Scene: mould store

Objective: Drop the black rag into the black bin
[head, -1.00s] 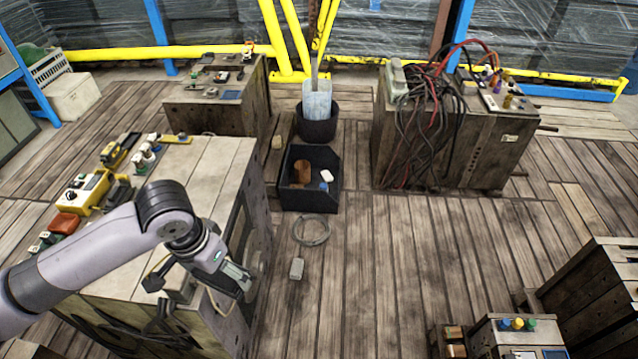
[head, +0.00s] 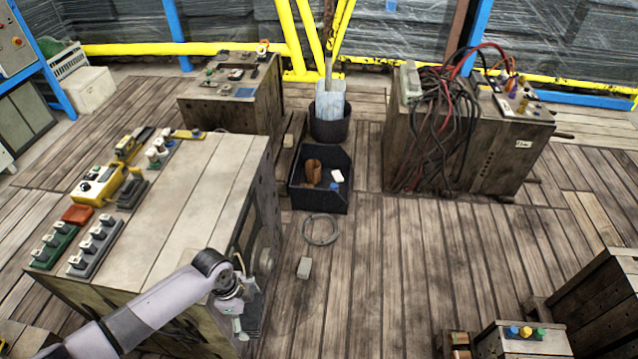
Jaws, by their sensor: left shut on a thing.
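The black bin (head: 322,204) is an open square box on the plank floor near the middle of the head view. It holds a brown piece, a white piece and a small blue item. My left gripper (head: 241,326) is low in the view, beside the right side of the large wooden crate and well short of the bin. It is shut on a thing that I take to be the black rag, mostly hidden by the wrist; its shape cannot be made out. I see no black rag lying elsewhere. My right gripper is not in view.
A round black bucket (head: 329,128) stands behind the bin. A cable ring (head: 321,230) and a grey block (head: 304,268) lie on the floor before it. The large crate (head: 190,205) bears control boxes at its left. A cable-draped crate (head: 480,150) stands right. Floor right of the bin is clear.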

